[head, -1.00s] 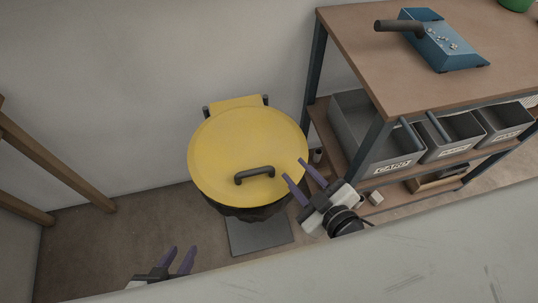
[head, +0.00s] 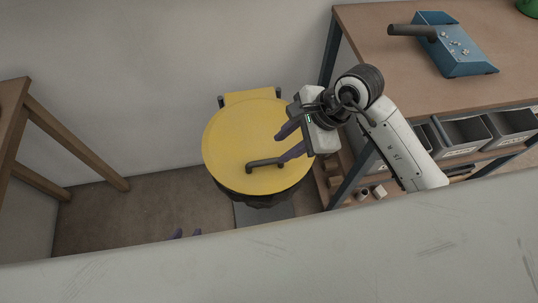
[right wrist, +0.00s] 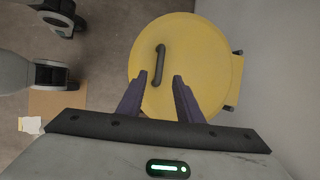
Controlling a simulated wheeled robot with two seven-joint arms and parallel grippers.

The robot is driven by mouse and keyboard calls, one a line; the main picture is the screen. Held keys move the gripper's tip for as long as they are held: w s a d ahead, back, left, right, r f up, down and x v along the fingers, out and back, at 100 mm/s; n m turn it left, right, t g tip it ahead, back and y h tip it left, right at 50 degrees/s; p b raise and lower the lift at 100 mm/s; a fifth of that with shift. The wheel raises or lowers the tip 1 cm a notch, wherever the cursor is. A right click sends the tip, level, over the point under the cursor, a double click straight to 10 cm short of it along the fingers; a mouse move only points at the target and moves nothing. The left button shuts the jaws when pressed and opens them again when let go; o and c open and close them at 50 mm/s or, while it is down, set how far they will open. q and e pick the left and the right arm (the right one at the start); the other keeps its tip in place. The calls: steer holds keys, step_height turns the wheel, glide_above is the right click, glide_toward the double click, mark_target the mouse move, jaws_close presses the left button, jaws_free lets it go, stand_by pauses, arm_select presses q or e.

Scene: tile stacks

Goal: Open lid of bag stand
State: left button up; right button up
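The bag stand has a round yellow lid (head: 240,140), which lies closed and flat on top, with a dark bag showing under its rim. A dark bar handle (head: 264,165) is fixed on the lid near its front edge; it also shows in the right wrist view (right wrist: 160,64). My right gripper (head: 281,144) is over the right part of the lid, open and empty.
A workbench (head: 400,80) with a blue dustpan (head: 455,45) on top stands at the right, with grey bins (head: 465,133) on its shelf. A wooden frame (head: 75,150) stands at the left. The wall is close behind the lid.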

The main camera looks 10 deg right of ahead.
mark_target(266, 161)
steer(key=x, duration=1)
steer(key=shift+d+f, duration=0.15)
steer(key=shift+d, duration=0.1)
jaws_close()
